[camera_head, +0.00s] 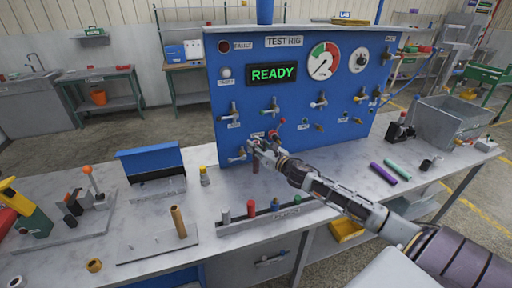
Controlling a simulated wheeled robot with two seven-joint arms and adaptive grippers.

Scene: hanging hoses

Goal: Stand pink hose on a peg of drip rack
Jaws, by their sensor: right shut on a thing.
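My right gripper (262,144) is close in front of the lower middle of the blue test rig panel, its arm coming in from the lower right. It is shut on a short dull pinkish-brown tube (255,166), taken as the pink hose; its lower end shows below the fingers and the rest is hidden. The drip rack (136,259), a flat grey plate with thin upright pegs, lies at the front left of the bench. A tan hose (178,222) stands on its right part; the other pegs look bare. My left gripper is not in view.
The test rig (290,95) has several valves and ports near my right gripper. Purple (382,173) and green (397,170) tubes lie right.

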